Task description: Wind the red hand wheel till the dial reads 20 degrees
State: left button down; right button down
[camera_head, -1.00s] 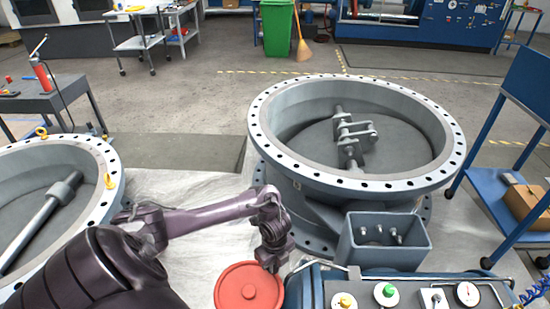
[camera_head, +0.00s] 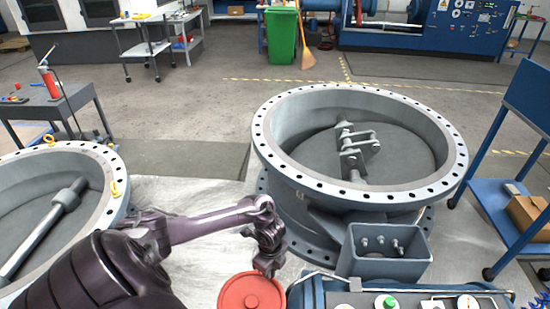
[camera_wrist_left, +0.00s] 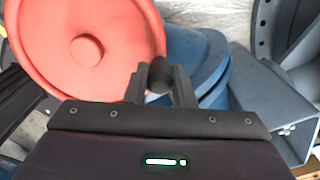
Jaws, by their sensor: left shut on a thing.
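The red hand wheel (camera_head: 252,293) lies at the bottom of the head view, cut off by the lower edge. It also fills the upper left of the left wrist view (camera_wrist_left: 85,45). My left gripper (camera_head: 267,270) is at the wheel's upper right rim, and in the wrist view (camera_wrist_left: 160,82) its fingers are shut on the dark handle knob (camera_wrist_left: 160,72) beside the rim. A white round dial (camera_head: 467,303) on the blue unit is cut off at the bottom edge; its reading cannot be told. My right gripper is not in view.
The large grey butterfly valve (camera_head: 265,150) stands right of my left arm, with a grey open box (camera_head: 388,268) at its front. The blue unit (camera_head: 315,293) sits right of the wheel. Another valve (camera_head: 110,200) is at left. A blue cart (camera_head: 500,215) stands at right.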

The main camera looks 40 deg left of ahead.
pick_arm(q)
jog(key=shift+s+a+n+p, duration=0.2)
jog(key=shift+a+n+p, duration=0.85)
jog(key=shift+n, duration=0.35)
jog(key=shift+a, duration=0.1)
jog(key=c, duration=1.2)
grip_release()
jog(key=shift+c, duration=0.2)
jog(key=shift+r, duration=0.1)
notch_tip(320, 180, up, 8)
jog(key=shift+p, duration=0.3)
